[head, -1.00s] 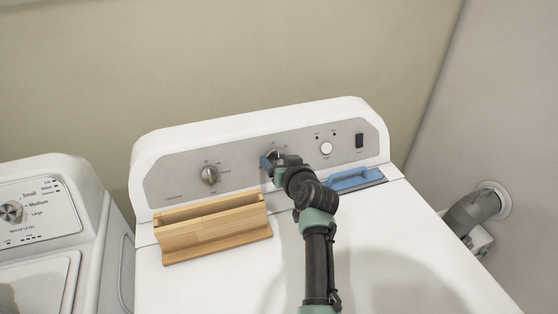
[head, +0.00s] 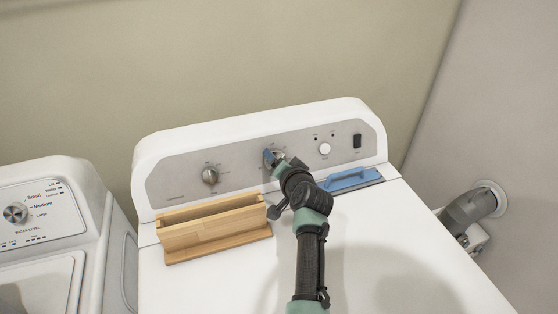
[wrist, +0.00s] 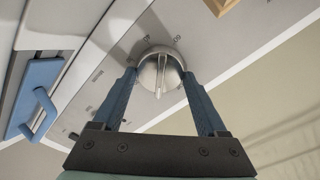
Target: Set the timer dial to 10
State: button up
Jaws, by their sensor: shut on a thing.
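The round silver dial (wrist: 160,72) has a raised grip bar and small marks around it on the panel. It sits mid-panel on the white dryer's control panel. In the wrist view my gripper (wrist: 159,78) has one blue finger on each side of the dial and is shut on it. The grip bar points roughly up and down in that view. In the head view my gripper (head: 272,158) partly hides this dial. A second silver dial (head: 210,175) stands to its left on the panel.
A wooden box (head: 215,228) stands on the dryer top, left of my arm. A blue-handled tool (head: 350,180) lies to the right; it also shows in the wrist view (wrist: 38,98). A white button (head: 324,149) and black switch (head: 358,141) are right on the panel.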

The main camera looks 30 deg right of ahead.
jog(key=shift+f, duration=0.1)
dwell(0.4)
jog(key=o, duration=1.3)
jog(key=shift+s, duration=0.15)
jog(key=v, duration=1.3)
